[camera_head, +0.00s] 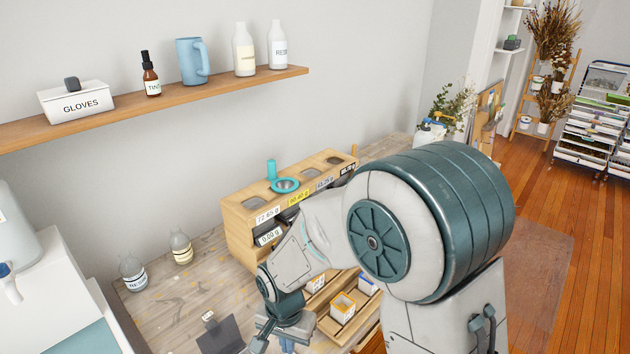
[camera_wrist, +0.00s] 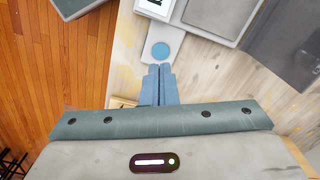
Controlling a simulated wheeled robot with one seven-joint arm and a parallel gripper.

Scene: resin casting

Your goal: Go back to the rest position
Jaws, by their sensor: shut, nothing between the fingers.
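My arm reaches from the right over the workbench (camera_head: 195,300) in the head view. My gripper (camera_head: 270,342) is low at the bottom edge there, partly cut off by the frame. In the wrist view my gripper (camera_wrist: 160,72) shows with its two blue-grey fingers together and nothing between them. The fingers point toward a round blue disc (camera_wrist: 160,52) on a light device beyond their tips. I cannot tell how high the fingers are above the bench.
A wooden dispenser box (camera_head: 240,222) with number displays stands behind my forearm, with a teal funnel (camera_head: 285,185) on top. Two bottles (camera_head: 180,248) (camera_head: 133,273) stand at the left. A dark panel (camera_head: 220,337) is beside my gripper. A wall shelf (camera_head: 120,112) holds bottles.

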